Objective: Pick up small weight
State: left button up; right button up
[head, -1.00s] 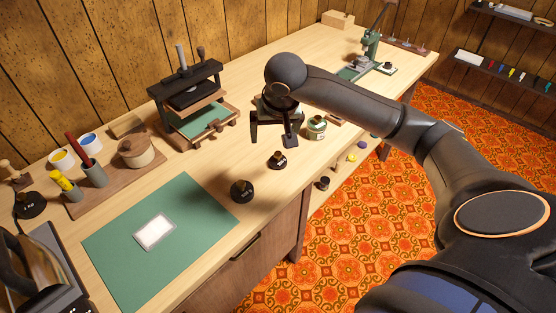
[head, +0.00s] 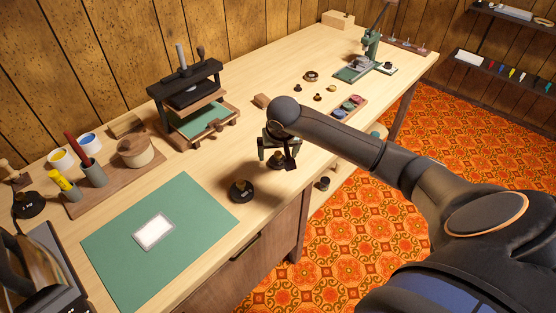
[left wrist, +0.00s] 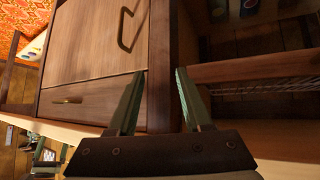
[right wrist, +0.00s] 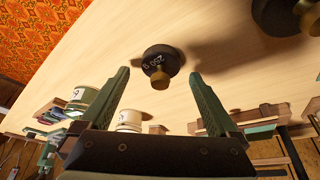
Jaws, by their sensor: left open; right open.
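The small weight (head: 276,161) is black with a brass knob and stands upright on the wooden table. In the head view it is partly hidden by my right gripper (head: 277,157). In the right wrist view the small weight (right wrist: 161,63) shows whole, just beyond and between the open fingertips of my right gripper (right wrist: 159,74), with nothing held. A larger black weight (head: 242,190) stands to its left in the head view, and it is partly seen at the top right of the right wrist view (right wrist: 285,15). My left gripper (left wrist: 157,72) is open and empty, facing the desk's drawers.
A green mat (head: 198,220) with a pale card (head: 154,231) lies left of the weights. A press (head: 190,100) stands behind. White jars (right wrist: 84,97) show in the right wrist view. The table's front edge is close to the weights.

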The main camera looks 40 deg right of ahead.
jog(key=shift+f, duration=0.2)
jog(key=shift+w+r, duration=0.1)
grip_shut()
dwell(0.5)
